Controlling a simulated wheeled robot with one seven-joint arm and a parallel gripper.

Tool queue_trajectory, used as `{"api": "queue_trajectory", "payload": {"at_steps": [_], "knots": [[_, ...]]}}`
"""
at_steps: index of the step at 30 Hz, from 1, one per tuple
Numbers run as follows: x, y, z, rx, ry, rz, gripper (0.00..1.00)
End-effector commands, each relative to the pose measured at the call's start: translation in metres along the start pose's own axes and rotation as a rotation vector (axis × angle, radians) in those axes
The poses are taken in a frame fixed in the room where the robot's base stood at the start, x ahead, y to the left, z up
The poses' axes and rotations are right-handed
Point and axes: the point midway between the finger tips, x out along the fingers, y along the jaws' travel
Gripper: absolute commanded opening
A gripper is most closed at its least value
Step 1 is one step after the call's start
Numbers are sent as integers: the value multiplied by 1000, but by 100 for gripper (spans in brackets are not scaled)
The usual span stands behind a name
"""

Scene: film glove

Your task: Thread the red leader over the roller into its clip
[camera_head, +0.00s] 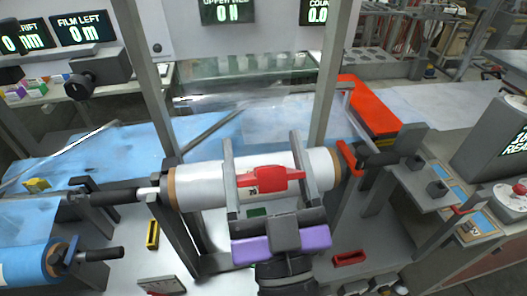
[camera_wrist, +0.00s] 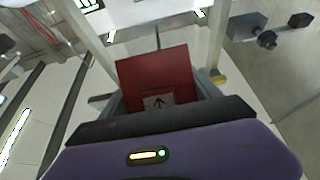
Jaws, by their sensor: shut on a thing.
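The red leader (camera_head: 268,179) is held crosswise between the two grey fingers of my gripper (camera_head: 262,142). In the wrist view it is a flat dark red piece (camera_wrist: 155,72) with a white label bearing a black arrow. In the head view my gripper and the leader are in front of a white roll (camera_head: 200,187) with brown ends, which they partly cover. Whether the leader touches the roll cannot be told. I cannot clearly make out the clip; a small red bracket (camera_head: 346,155) is at the roll's right end.
Upright grey posts (camera_head: 142,80) frame the roll on both sides. A blue film roll (camera_head: 28,264) is at lower left. A red tray (camera_head: 370,107) lies behind on the right. A control panel (camera_head: 487,213) is at the right. A red piece (camera_head: 350,258) lies on the surface below.

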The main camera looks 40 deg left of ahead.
Motion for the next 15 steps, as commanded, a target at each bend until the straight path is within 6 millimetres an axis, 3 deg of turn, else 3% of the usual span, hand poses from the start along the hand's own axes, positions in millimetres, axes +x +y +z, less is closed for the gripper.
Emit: {"api": "queue_trajectory", "payload": {"at_steps": [15], "knots": [[0,0,5,1,3,1,31]]}}
